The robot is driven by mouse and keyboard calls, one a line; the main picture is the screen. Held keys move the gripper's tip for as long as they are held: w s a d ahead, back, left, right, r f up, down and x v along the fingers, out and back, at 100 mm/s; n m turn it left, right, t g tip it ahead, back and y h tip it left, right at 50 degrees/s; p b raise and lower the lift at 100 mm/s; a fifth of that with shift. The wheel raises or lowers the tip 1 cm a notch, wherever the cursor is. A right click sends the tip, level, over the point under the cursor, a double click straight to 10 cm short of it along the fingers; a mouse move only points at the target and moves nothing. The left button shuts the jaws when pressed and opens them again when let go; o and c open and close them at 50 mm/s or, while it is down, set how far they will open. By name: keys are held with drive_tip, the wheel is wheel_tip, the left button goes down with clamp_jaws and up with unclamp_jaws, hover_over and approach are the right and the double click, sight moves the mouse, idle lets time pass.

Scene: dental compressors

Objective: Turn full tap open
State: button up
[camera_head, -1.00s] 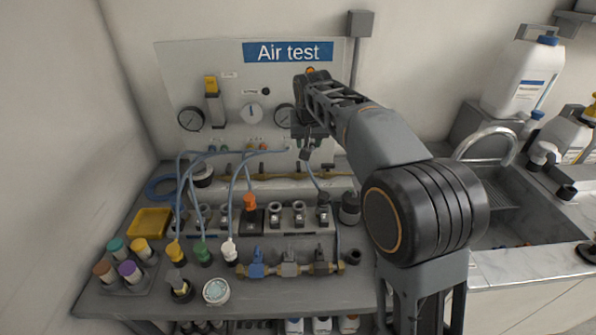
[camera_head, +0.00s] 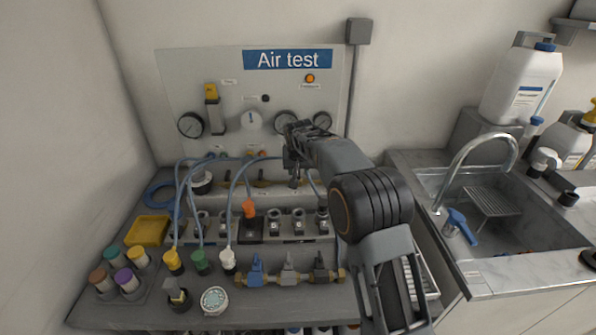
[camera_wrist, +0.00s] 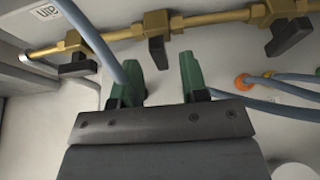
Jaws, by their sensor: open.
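A brass pipe (camera_wrist: 205,19) with several dark-handled taps runs across the top of the wrist view, which appears upside down. The middle tap's dark handle (camera_wrist: 158,52) is just beyond my gripper (camera_wrist: 160,73), roughly between its green fingertips, with no contact clear. Another dark handle (camera_wrist: 78,68) is at left and one (camera_wrist: 289,36) at right. I cannot read which tap is the full one. In the head view the brass pipe (camera_head: 232,183) runs low on the Air test panel.
A blue hose (camera_wrist: 95,40) passes close to my left finger in the wrist view. Blue hoses (camera_head: 233,190) arch over the bench. A connector row (camera_head: 285,229) and a front brass manifold (camera_head: 270,280) stand below. The sink (camera_head: 490,225) is at right.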

drive_tip(key=shift+w+f, duration=0.25)
drive_tip(key=shift+f, duration=0.35)
clamp_jaws()
